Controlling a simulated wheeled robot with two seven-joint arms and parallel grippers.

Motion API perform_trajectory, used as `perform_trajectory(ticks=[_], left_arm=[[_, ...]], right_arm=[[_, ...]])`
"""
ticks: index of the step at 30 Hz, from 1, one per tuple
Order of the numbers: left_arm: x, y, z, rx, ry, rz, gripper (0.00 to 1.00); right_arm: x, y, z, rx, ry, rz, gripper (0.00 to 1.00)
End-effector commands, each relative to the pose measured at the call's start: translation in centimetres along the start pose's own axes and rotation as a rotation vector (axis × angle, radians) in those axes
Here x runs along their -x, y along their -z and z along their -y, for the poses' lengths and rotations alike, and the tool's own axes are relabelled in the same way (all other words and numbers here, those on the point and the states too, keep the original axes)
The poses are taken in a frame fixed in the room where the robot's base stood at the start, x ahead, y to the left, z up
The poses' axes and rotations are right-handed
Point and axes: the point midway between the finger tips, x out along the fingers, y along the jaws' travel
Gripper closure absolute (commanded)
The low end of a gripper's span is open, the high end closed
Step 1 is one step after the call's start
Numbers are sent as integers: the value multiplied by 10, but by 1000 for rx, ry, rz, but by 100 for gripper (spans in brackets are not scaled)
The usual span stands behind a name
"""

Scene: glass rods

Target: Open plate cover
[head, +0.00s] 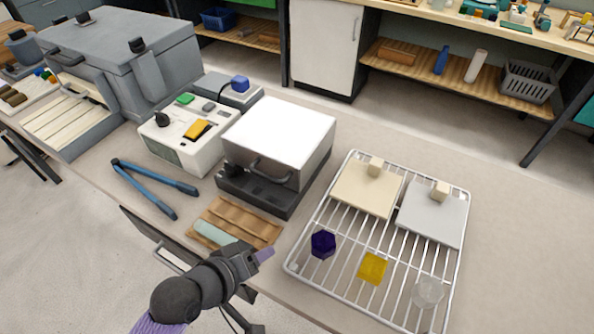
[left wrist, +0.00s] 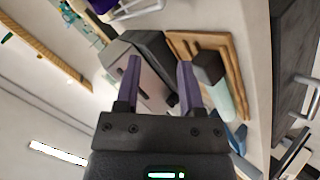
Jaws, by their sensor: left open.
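A boxy unit with a white-topped cover (head: 283,130) stands in the middle of the table in the head view. The cover looks down on its black base (head: 255,194), and a dark bar handle (head: 268,171) is on its front. My left gripper (head: 264,255) is open and empty, in front of the unit, near the wooden tray and apart from the handle. In the left wrist view, the two purple fingers (left wrist: 160,72) stand apart, with the grey and black unit (left wrist: 150,48) beyond them. My right gripper is not in view.
A wooden tray (head: 262,224) holds a pale green rod (head: 211,233). Blue tongs (head: 152,188) and a control box (head: 180,143) are at left. A wire rack (head: 334,187) at right holds two knobbed plates and purple, yellow and clear pieces. The table's front edge is close by.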

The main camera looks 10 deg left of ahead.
Motion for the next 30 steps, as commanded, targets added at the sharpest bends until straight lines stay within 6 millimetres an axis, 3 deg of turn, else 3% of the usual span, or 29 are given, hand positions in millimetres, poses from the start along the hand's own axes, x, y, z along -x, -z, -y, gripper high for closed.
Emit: perform_trajectory(ticks=[6,18,30], left_arm=[[-6,30,-11,232,-144,-98,50],[-9,93,-9,663,-390,-274,50],[-84,122,-30,667,-391,-274,50]], right_arm=[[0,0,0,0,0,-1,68],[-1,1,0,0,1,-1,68],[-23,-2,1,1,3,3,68]])
